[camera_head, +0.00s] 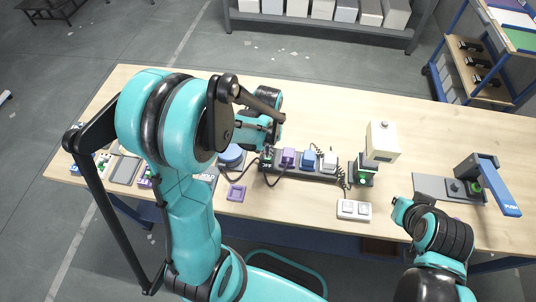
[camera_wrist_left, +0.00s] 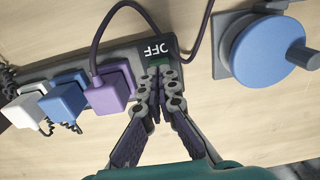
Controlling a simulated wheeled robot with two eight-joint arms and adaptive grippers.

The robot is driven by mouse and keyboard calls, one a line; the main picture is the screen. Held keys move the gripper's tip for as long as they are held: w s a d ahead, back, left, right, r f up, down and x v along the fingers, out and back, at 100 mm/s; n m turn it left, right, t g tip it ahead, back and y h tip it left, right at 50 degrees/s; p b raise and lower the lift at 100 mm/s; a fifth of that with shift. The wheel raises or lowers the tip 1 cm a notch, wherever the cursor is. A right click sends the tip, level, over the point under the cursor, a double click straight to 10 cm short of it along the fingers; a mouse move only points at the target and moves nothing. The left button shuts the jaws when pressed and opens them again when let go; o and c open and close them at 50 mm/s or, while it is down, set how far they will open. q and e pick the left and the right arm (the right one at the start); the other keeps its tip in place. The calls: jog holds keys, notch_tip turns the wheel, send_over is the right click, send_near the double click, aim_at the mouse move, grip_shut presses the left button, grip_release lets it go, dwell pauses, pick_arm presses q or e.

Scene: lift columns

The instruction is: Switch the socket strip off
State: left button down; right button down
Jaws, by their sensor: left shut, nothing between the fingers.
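The dark socket strip (camera_head: 302,173) lies mid-table with a purple plug (camera_head: 288,157), a blue plug (camera_head: 308,158) and a white plug (camera_head: 329,160) in it. In the left wrist view, the strip's end (camera_wrist_left: 156,47) carries a dark panel reading OFF, upside down. My left gripper (camera_head: 267,150) is at that left end; in the left wrist view its shut, empty fingertips (camera_wrist_left: 160,76) are over the panel's near edge. They hide the switch there, and contact cannot be told. My right gripper (camera_head: 401,208) is low on the right, its fingers hidden.
A blue round knob (camera_wrist_left: 272,46) on a grey base stands beside the strip. A cable loops from the purple plug. A white box device (camera_head: 381,141), a white switch plate (camera_head: 354,210) and a blue push lever (camera_head: 498,185) stand to the right. A purple square (camera_head: 236,193) lies in front.

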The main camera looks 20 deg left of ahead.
aim_at(268, 160)
pick_arm(q)
jog(key=shift+f+b, duration=0.95)
jog(key=shift+f, duration=0.1)
dwell(0.6)
jog(key=shift+r, duration=0.1)
jog(key=shift+r+p, duration=2.65)
jog(key=shift+r, duration=0.85)
jog(key=s+d+r+m+t+b, duration=0.2)
jog(key=s+d+r+t+b, duration=0.1)
jog(key=s+t+b, duration=0.4)
jog(key=shift+s+d+r+m+b, duration=0.25)
jog(key=shift+s+r+m+b, duration=0.25)
jog(key=shift+s+b, duration=0.6)
jog(key=shift+w, duration=0.2)
